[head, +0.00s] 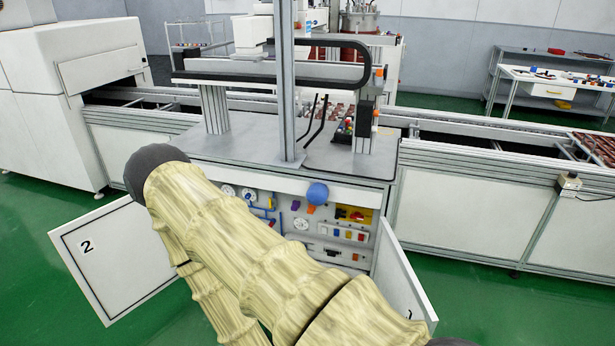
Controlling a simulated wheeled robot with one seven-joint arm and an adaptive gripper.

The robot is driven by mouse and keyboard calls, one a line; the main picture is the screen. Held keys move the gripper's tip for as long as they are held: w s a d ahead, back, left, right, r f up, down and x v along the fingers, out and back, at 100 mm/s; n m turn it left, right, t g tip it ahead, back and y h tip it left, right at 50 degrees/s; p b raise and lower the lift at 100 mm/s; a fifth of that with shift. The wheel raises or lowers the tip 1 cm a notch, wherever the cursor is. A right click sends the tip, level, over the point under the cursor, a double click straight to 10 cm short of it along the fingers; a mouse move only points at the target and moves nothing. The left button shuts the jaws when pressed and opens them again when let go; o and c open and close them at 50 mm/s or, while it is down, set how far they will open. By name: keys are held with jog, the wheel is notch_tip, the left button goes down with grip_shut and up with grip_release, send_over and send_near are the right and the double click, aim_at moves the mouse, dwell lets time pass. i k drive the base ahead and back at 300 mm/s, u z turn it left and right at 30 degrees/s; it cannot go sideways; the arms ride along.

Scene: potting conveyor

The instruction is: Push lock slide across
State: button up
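A cabinet under the potting station stands with both doors open. Its panel (295,232) carries gauges, blue pipes, coloured blocks and a yellow plate with a red part (355,214). A dark slot-like fitting (333,252) sits low on the panel. I cannot tell which part is the lock slide; it is too small or hidden by my arm. My sleeved arm crosses the front of the cabinet and covers the panel's left and lower parts. My gripper is not in view.
The left door (108,258), marked 2, and the right door (399,285) swing out toward me. Conveyor sections (470,208) run to both sides. Green floor (490,300) is clear at the right.

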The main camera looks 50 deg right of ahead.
aim_at(338, 211)
jog(key=z, duration=0.4)
jog(key=i, duration=1.05)
jog(key=z, duration=0.8)
